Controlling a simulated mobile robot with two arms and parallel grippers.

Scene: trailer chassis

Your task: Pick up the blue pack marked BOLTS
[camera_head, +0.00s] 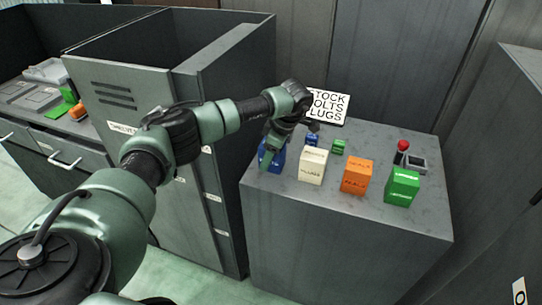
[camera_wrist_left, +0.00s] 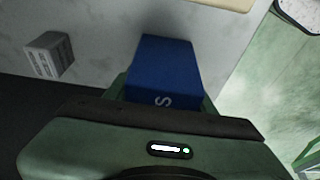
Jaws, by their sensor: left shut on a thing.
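A blue pack (camera_head: 276,158) stands at the left end of the grey cabinet top in the head view. My left gripper (camera_head: 270,150) is over it with its fingers at its sides, shut on it. In the left wrist view the blue pack (camera_wrist_left: 164,72) sits between the fingers, and one white letter like an S shows; the rest of its marking is hidden. I cannot tell whether the pack is lifted off the top. My right gripper is not in view.
A cream pack (camera_head: 312,166), an orange pack (camera_head: 356,176) and a green pack (camera_head: 402,187) stand in a row to the right. A small green block (camera_head: 338,147), a red-knobbed item (camera_head: 402,147) and a sign (camera_head: 328,105) are behind. The front strip is clear.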

